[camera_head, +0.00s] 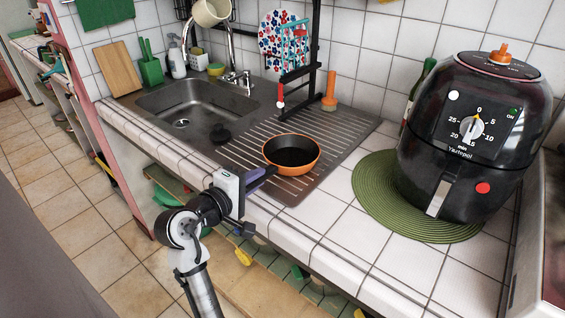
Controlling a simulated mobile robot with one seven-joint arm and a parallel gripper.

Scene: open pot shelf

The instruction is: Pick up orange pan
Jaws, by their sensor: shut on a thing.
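The orange pan (291,168) has an orange outside and rim and a dark inside. It is upright over the ribbed metal drainboard, and I cannot tell whether it touches it. Its handle points to the lower left, toward my gripper (250,184). My gripper is shut on the pan's handle at the counter's front edge. The fingertips and most of the handle are hard to make out.
A black air fryer (465,165) stands on a green round mat (371,205) to the right. A black rack (316,60) with an orange brush (330,92) stands behind. White tiles between pan and mat are bare.

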